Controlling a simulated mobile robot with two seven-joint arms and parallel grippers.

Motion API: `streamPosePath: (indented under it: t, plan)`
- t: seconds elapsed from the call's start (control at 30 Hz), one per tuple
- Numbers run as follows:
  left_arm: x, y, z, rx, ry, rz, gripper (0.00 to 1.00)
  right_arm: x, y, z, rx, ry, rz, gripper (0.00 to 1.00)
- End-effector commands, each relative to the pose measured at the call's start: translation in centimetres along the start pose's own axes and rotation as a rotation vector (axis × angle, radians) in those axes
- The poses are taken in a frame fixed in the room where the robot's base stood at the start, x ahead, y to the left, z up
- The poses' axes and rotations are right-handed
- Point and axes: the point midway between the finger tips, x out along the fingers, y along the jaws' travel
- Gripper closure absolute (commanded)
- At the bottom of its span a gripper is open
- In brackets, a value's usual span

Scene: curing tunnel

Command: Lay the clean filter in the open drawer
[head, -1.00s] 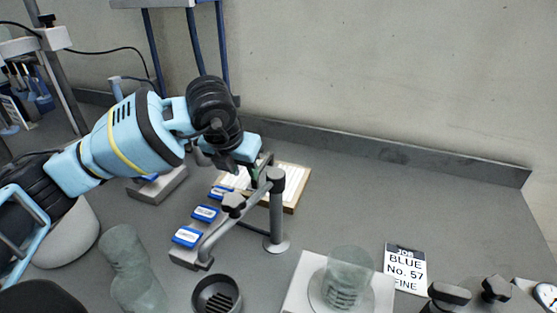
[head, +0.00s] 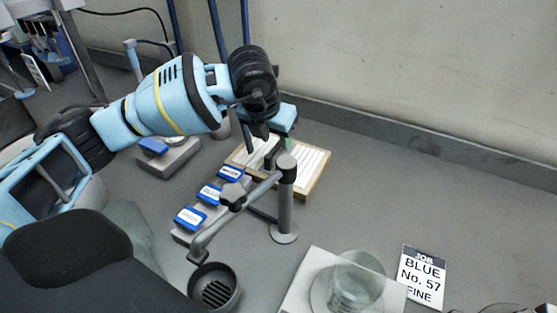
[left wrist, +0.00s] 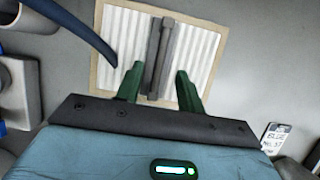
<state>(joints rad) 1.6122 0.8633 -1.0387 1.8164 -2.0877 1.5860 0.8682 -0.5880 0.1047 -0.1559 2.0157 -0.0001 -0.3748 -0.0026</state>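The clean filter (head: 312,170), white and pleated in a pale wooden frame, lies flat on the grey bench behind a short post. In the left wrist view, the filter (left wrist: 206,50) has a dark grey bar (left wrist: 159,45) across its middle. My left gripper (head: 268,147) is over the filter. In the left wrist view, my left gripper's (left wrist: 159,72) green fingers are apart, one on each side of the bar, with gaps showing between. No open drawer shows in either view. My right gripper does not show.
A grey post (head: 286,205) with a side arm stands just in front of the filter. Blue-labelled blocks (head: 190,219) are left of it. A glass jar (head: 356,284) on a white plate, a black round cup (head: 215,288) and a job card (head: 422,277) are nearer. The bench at back right is clear.

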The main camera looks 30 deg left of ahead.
Motion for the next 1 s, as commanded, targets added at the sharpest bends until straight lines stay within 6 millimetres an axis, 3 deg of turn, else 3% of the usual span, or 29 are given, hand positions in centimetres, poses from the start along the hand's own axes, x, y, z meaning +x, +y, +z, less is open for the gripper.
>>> streamPosePath:
  t: [0.33, 0.67, 1.0]
  plan:
    - [4.3, 0.1, 0.2, 0.0, 0.002, 0.001, 0.62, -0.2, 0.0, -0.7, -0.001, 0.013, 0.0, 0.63]
    - [5.1, 0.1, 0.2, 0.0, 0.001, 0.001, 0.62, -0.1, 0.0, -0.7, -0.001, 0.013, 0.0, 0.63]
    - [5.1, 0.1, 0.2, 0.0, 0.001, 0.001, 1.0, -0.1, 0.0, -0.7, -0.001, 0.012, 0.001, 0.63]
